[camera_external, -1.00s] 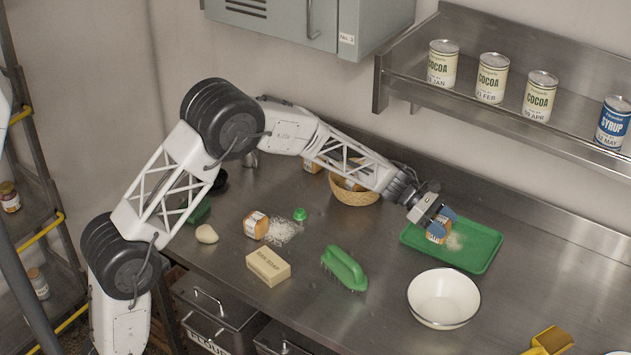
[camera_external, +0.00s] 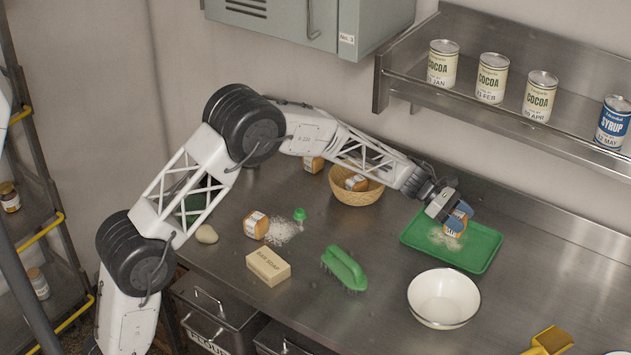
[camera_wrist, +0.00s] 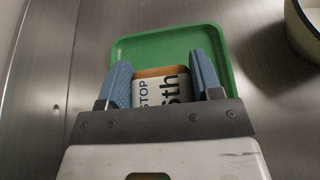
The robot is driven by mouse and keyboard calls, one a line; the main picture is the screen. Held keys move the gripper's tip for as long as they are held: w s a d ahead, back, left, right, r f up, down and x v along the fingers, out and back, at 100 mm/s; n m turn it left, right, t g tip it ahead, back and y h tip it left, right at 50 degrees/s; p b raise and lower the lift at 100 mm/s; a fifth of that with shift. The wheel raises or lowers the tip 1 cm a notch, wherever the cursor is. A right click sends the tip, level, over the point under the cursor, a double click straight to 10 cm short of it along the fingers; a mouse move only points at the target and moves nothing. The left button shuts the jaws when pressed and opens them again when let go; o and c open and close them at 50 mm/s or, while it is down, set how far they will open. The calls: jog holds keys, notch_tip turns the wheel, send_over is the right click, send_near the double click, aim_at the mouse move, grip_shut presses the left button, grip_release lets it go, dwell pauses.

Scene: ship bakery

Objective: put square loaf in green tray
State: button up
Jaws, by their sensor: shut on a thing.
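My gripper (camera_external: 455,217) is shut on a square loaf (camera_external: 456,223) with an orange-brown and white wrapper. The loaf is over the green tray (camera_external: 485,257), in its upper part. I cannot tell whether it touches the tray floor. In the wrist view the loaf (camera_wrist: 160,88) sits between the blue fingertips of my gripper (camera_wrist: 163,85), with the green tray (camera_wrist: 170,45) behind it. Another similar loaf (camera_external: 256,225) lies on the counter at the left, one (camera_external: 356,183) is in the wicker basket (camera_external: 357,197), and one (camera_external: 313,164) stands behind it.
A white bowl (camera_external: 443,298) stands just in front of the tray and also shows in the wrist view (camera_wrist: 305,25). A green brush (camera_external: 344,268), a pale soap-like block (camera_external: 268,267) and a yellow scoop (camera_external: 550,341) lie on the counter. A shelf with cans (camera_external: 492,77) is above.

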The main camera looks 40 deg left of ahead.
aim_at(464, 231)
jog(key=shift+f, duration=1.65)
jog(key=shift+f, duration=0.2)
jog(key=o, duration=0.9)
jog(key=shift+o, duration=0.2)
jog(key=shift+r, duration=0.2)
jog(key=v, duration=1.2)
jog(key=shift+a, duration=0.1)
